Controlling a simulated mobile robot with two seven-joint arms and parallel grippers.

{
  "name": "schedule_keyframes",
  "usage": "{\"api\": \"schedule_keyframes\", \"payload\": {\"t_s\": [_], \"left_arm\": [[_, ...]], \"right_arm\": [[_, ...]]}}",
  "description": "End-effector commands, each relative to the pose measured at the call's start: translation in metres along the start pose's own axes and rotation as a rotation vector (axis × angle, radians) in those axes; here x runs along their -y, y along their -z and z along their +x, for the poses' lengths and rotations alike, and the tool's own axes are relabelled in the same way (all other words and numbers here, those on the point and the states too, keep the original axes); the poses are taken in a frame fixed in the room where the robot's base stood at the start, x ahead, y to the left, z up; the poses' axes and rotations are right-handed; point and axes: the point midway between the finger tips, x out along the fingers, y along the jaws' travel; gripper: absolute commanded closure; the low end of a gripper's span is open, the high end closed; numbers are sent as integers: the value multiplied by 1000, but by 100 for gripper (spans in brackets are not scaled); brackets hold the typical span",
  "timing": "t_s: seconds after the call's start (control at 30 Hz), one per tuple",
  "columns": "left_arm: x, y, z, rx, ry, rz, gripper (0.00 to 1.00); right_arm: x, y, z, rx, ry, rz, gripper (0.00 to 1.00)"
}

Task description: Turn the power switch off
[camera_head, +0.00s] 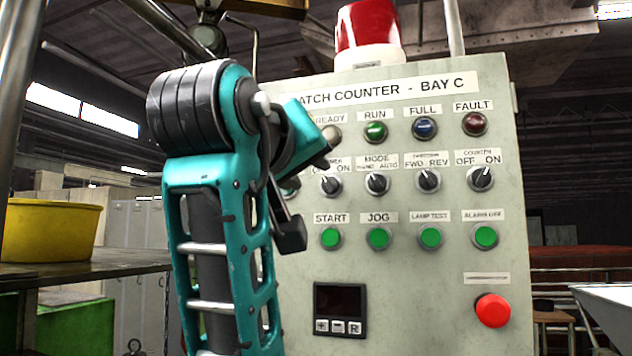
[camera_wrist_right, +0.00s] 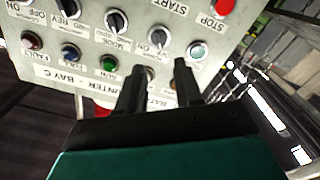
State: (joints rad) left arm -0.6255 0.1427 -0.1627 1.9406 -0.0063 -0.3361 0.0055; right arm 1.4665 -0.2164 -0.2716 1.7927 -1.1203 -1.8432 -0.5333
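My right gripper (camera_head: 322,156) is in front of the panel, just above and left of the switch. In the right wrist view its two black fingers (camera_wrist_right: 158,80) are apart with nothing held, near the lamp row and apart from the switch. My left gripper is out of view.
The grey panel (camera_head: 420,270) carries other knobs, green buttons, lamps, a display (camera_head: 340,308) and a red button (camera_head: 493,310). A red beacon (camera_head: 366,25) tops it. A yellow tub (camera_head: 50,230) stands on a table at left. My right arm covers the panel's left edge.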

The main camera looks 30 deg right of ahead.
Motion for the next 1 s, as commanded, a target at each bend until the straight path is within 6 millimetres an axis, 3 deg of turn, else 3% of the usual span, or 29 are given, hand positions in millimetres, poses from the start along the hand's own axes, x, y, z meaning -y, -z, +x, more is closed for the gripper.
{"api": "schedule_keyframes", "payload": {"t_s": [0.13, 0.33, 0.87, 1.0], "left_arm": [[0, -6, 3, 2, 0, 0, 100], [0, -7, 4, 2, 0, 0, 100], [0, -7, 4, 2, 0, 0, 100], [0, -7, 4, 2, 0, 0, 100]], "right_arm": [[1, 0, -28, -3, 1, 1, 65], [0, 0, -45, -1, 0, -1, 65], [0, 0, -47, 0, -1, -1, 65], [10, -6, -40, 7, 16, -14, 65]]}}
